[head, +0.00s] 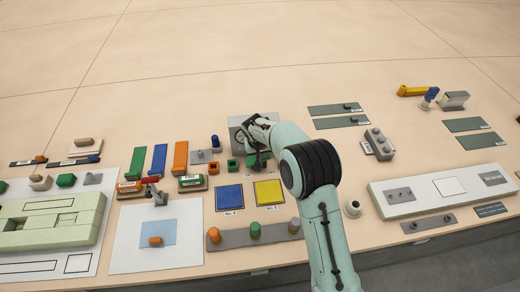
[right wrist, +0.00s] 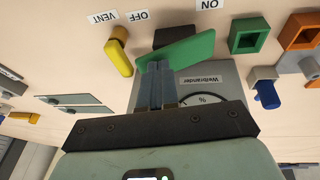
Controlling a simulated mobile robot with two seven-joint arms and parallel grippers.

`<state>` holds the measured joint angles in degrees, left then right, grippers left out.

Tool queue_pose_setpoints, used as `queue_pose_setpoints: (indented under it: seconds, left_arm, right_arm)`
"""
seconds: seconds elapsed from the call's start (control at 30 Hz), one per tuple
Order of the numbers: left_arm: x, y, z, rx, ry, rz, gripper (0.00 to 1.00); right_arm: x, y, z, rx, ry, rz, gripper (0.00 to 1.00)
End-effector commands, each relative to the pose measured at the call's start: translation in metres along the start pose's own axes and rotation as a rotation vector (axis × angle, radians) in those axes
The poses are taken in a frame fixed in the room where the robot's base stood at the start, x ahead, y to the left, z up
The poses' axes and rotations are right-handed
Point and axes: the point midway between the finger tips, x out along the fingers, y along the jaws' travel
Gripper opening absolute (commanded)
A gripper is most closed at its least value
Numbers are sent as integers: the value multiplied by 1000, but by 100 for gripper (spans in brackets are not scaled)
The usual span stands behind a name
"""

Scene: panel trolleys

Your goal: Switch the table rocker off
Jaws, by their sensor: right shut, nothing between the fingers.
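The rocker (right wrist: 190,46) is a green plate on a dark base (right wrist: 173,36) in the right wrist view, with an OFF label (right wrist: 138,15) and an ON label (right wrist: 210,4) beside it. The plate looks tilted. My right gripper (right wrist: 157,66) is shut and empty, its fingertips at the plate's left end, on the OFF label's side. I cannot tell whether they touch it. In the head view, my right gripper (head: 250,150) is over the rocker (head: 253,162) and partly hides it. My left gripper is not in view.
A yellow lever (right wrist: 119,52) by a VENT label and a grey dial panel (right wrist: 222,72) are close to the rocker. A green square socket (right wrist: 249,36) and an orange one (right wrist: 300,30) stand to the right.

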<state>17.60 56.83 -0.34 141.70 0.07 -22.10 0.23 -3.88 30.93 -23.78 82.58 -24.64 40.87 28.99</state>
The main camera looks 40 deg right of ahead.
Motion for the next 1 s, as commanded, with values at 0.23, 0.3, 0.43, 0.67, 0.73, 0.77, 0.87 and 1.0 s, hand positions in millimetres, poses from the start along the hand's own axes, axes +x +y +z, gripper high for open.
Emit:
queue_pose_setpoints:
  seconds: [0.23, 0.3, 0.43, 0.67, 0.73, 0.77, 0.87, 1.0]
  left_arm:
    - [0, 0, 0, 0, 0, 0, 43]
    - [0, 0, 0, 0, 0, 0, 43]
    - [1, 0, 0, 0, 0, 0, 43]
    - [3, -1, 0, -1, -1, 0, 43]
    - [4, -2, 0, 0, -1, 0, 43]
    - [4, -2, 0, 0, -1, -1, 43]
    - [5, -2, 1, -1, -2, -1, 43]
    - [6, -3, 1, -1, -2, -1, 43]
  right_arm:
    - [0, 0, 0, 0, 0, 0, 0]
    - [0, 0, 0, 0, 0, 0, 0]
    - [1, 2, 0, 4, -1, -11, 0]
    - [2, 4, 0, 17, -2, -53, 0]
    - [2, 4, 0, 20, -3, -62, 0]
    - [2, 5, 0, 22, -3, -66, 0]
    - [3, 6, 1, 25, -4, -80, 0]
    - [4, 8, 1, 34, -6, -106, 0]
